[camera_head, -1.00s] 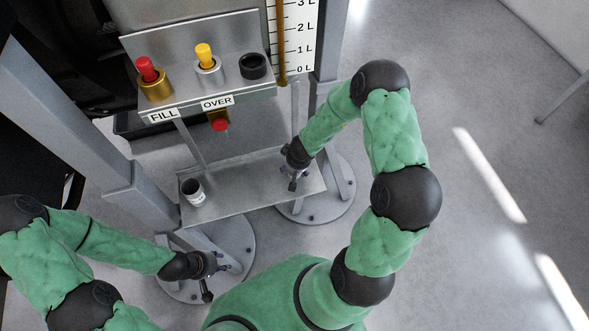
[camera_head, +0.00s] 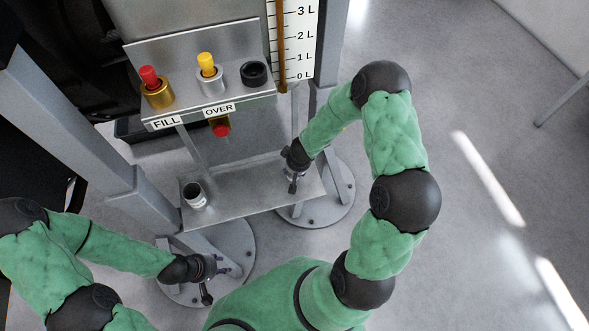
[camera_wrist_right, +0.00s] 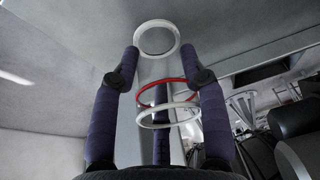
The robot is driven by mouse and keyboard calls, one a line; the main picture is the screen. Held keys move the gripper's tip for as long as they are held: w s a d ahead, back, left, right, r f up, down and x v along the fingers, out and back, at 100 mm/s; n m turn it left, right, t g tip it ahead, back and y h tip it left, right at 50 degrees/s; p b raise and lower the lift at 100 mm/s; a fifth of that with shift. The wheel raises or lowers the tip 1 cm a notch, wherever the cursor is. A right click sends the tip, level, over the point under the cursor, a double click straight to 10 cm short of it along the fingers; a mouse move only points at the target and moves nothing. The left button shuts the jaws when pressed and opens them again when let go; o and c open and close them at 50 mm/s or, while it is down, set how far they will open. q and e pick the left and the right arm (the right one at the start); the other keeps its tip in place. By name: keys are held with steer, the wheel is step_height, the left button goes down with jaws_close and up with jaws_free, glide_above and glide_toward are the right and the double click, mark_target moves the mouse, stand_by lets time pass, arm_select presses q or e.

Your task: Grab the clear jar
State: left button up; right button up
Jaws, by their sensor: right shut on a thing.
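The clear jar (camera_wrist_right: 170,90) shows in the right wrist view as see-through walls with a white ring at the far end, a red band and another white ring nearer. It sits between the dark padded fingers of my right gripper (camera_wrist_right: 160,78), which is shut on it. In the head view my right gripper (camera_head: 291,182) is over the right end of the lower metal shelf (camera_head: 245,188); the jar is not clear to make out there. My left gripper (camera_head: 207,290) is low at the left, in front of the shelf, its fingers too small to judge.
A white cup with a dark inside (camera_head: 195,196) stands on the shelf's left end. Above are a red-topped brass fitting (camera_head: 157,92), a yellow-topped fitting (camera_head: 210,75), a black socket (camera_head: 253,73) and a level scale (camera_head: 300,40). Grey posts flank the bay; floor is open at right.

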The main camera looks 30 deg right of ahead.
step_height(320, 180, up, 16)
steer(key=p, duration=1.1)
steer(key=shift+r, duration=0.15)
